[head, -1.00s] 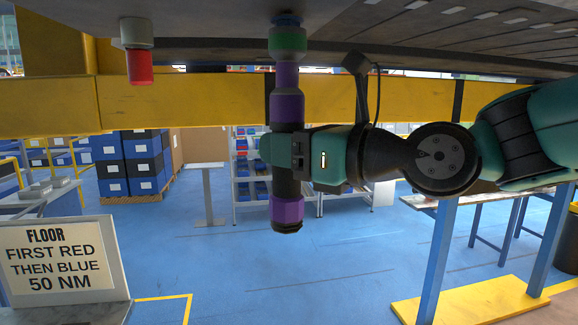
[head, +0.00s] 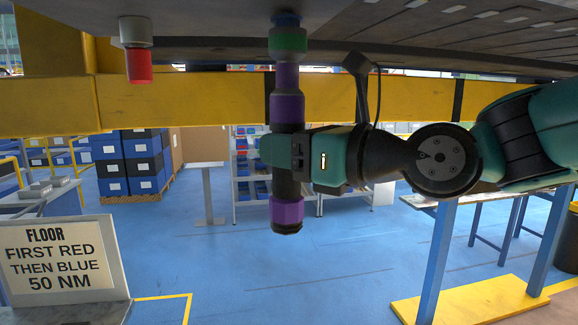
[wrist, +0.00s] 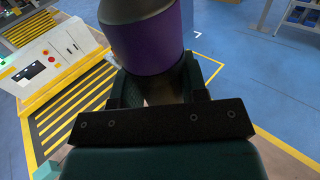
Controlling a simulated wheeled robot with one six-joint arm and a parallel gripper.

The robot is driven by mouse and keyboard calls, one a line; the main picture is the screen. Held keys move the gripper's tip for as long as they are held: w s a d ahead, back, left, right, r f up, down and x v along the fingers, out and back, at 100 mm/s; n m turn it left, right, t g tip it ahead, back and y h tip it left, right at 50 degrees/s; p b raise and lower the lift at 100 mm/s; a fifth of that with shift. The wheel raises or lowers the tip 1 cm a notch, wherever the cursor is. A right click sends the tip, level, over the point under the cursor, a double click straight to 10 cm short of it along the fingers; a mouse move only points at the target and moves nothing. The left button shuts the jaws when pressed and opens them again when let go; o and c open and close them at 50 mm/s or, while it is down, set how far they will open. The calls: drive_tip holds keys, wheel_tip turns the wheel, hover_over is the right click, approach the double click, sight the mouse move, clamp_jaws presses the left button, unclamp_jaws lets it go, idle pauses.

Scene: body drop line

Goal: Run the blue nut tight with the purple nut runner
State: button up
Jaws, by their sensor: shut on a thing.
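The purple nut runner (head: 287,108) stands upright, with purple bands, dark sections and a green collar at its top end. My gripper (head: 289,155) is shut around its dark middle. The blue nut (head: 286,18) shows as a narrow blue band just above the green collar, under the dark overhead body. The runner's top meets or covers the nut from below; the exact seating is hidden. In the wrist view the purple runner (wrist: 147,45) rises between my gripper's fingers, its upper end out of frame.
A red nut or cap (head: 139,66) hangs under a grey collar to the left. A yellow beam (head: 185,98) runs behind the runner. A sign (head: 57,262) reads "FLOOR FIRST RED THEN BLUE 50 NM". Blue floor below is open.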

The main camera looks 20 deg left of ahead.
sight(302, 116)
wheel_tip(302, 116, up, 4)
drive_tip(key=shift+s+d, duration=0.1)
drive_tip(key=shift+d, duration=0.05)
drive_tip(key=shift+s+d+f+b, duration=0.15)
drive_tip(key=shift+f+b, duration=0.95)
drive_tip(key=shift+f, duration=0.8)
wheel_tip(302, 116, down, 18)
drive_tip(key=b, duration=1.8)
drive_tip(key=shift+a, duration=0.35)
